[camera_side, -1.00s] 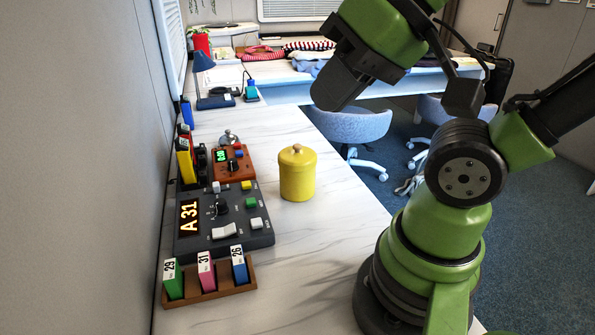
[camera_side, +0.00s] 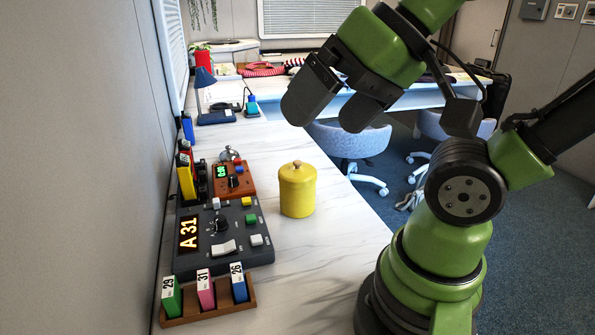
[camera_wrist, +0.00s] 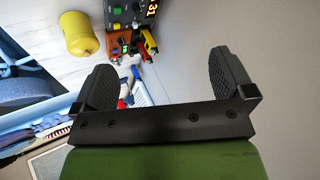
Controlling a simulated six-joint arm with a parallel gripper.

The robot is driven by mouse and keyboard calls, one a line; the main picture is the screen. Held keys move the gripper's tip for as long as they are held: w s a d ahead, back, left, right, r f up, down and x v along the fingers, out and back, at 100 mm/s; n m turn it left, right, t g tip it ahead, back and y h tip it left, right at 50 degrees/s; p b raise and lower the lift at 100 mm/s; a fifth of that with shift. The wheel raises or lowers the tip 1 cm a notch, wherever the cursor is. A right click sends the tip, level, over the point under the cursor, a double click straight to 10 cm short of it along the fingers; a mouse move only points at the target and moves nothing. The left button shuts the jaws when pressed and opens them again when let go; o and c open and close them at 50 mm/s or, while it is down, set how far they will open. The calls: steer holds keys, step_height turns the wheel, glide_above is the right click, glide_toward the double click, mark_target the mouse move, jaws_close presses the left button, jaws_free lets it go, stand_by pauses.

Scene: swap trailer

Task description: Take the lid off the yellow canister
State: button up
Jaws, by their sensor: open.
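The yellow canister (camera_side: 297,195) stands upright on the white marbled counter. Its yellow lid (camera_side: 297,172) with a small wooden knob (camera_side: 297,163) sits on top. My gripper (camera_side: 318,122) is open and empty, in the air above and apart from the canister. In the wrist view the two dark pads of my gripper (camera_wrist: 165,82) are spread wide with nothing between them. The canister (camera_wrist: 80,36) shows there at the upper left, beyond the pads.
Left of the canister are a grey panel (camera_side: 195,258) reading "A 31", an orange box (camera_side: 228,193) and a wooden rack (camera_side: 212,313) with numbered blocks. Counter (camera_side: 330,262) in front of the canister is clear.

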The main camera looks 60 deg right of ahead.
steer(key=w+d+g+h, duration=0.2)
steer(key=w+d, duration=0.3)
steer(key=w, duration=0.1)
steer(key=g, duration=0.4)
glide_toward(298, 161)
steer(key=shift+h, duration=0.3)
step_height(298, 161, down, 4)
steer(key=shift+s+a+f, duration=0.1)
steer(key=shift+w+f, duration=0.2)
steer(key=shift+f, duration=0.8)
steer(key=shift+w+f, duration=0.25)
steer(key=shift+f, duration=0.75)
steer(key=shift+w+f, duration=0.2)
steer(key=shift+f, duration=0.75)
steer(key=c, duration=1)
